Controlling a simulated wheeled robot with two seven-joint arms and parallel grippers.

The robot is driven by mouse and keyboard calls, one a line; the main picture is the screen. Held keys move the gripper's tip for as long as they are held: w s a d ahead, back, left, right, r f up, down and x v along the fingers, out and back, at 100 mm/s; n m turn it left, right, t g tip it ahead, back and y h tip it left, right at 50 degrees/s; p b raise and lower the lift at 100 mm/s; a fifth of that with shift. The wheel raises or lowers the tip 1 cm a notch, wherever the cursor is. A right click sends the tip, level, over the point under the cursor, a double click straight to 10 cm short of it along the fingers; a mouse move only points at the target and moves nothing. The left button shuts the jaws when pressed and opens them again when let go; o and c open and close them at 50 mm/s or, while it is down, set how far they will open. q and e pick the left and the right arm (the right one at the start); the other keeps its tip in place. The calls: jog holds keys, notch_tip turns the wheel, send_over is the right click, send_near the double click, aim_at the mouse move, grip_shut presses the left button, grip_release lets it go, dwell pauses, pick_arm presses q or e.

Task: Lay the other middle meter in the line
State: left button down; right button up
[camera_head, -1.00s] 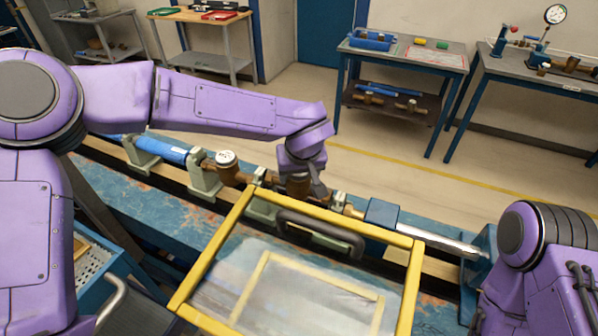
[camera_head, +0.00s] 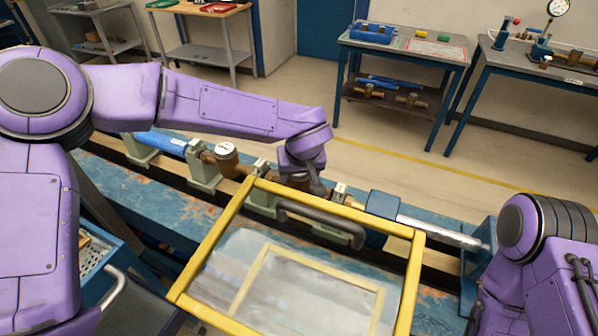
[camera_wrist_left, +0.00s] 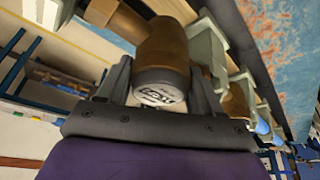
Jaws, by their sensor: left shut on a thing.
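My left gripper (camera_head: 305,182) reaches down over the test line on the blue bench. In the left wrist view its two fingers (camera_wrist_left: 160,90) are shut on a bronze meter (camera_wrist_left: 160,50) with a pale round face. In the head view this meter (camera_head: 292,182) is mostly hidden by the gripper. It sits in the line between grey-green supports; whether it rests on them I cannot tell. Another bronze meter with a white face (camera_head: 226,152) lies in the line to its left. My right gripper is not in view.
A yellow-framed clear guard (camera_head: 245,200) with a dark handle (camera_head: 320,222) stands in front of the line. A blue pipe (camera_head: 165,141) lies at the left of the line, and a blue block with a silver rod (camera_head: 437,232) at the right. Side tables stand behind, across open floor.

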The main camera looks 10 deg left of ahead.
pick_arm(q)
jog(key=shift+f, duration=0.3)
dwell(0.5)
jog(key=shift+c, duration=0.5)
grip_release()
notch_tip(320, 180, up, 5)
jog(key=p, duration=0.7)
notch_tip(320, 180, up, 2)
jog(key=shift+r+p, duration=0.1)
jog(key=shift+p, duration=0.45)
jog(key=shift+r, duration=0.9)
